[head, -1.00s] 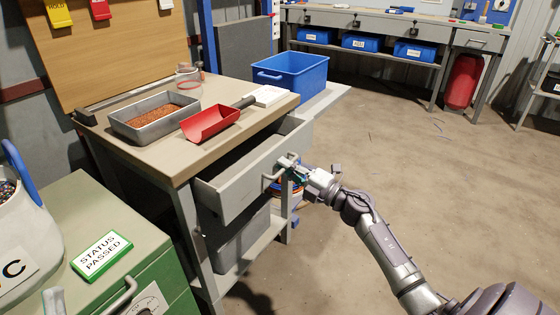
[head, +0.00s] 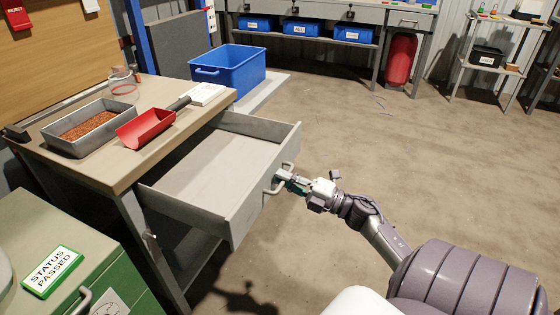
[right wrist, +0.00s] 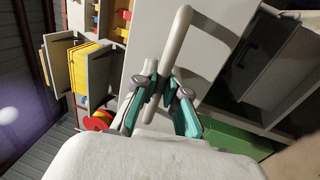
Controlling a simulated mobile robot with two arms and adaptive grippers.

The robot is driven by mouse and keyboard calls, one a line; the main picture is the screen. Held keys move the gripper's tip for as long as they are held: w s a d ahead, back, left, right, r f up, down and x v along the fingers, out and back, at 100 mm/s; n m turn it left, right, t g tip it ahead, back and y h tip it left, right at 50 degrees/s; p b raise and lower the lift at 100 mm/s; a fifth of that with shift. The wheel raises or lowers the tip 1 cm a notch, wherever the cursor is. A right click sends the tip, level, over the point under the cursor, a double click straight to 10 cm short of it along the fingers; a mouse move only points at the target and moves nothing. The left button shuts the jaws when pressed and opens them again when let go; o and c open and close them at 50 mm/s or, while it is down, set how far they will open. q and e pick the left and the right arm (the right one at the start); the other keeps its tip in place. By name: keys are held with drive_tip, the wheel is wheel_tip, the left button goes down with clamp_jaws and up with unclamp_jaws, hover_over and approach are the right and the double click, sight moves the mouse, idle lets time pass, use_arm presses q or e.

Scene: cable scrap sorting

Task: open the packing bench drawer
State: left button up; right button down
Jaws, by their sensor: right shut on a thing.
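The packing bench (head: 118,178) stands at the left in the head view. Its grey drawer (head: 215,165) is pulled well out, and its bare inside floor shows empty. My right gripper (head: 283,177) is shut on the drawer's bar handle (head: 272,186) at the drawer front. In the right wrist view the teal-padded fingers (right wrist: 156,88) close around the pale handle (right wrist: 172,50), with the drawer front (right wrist: 210,45) behind it. My left gripper is not in view.
On the bench top are a metal tray (head: 72,143) of reddish granules, a red scoop (head: 145,130) and a white pad (head: 204,94). A blue bin (head: 232,75) stands behind. A green cabinet (head: 112,275) is at front left. The floor to the right is clear.

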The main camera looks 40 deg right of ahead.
drive_tip(key=c, duration=1.5)
unclamp_jaws()
drive_tip(key=v, duration=1.2)
drive_tip(key=shift+a, duration=0.1)
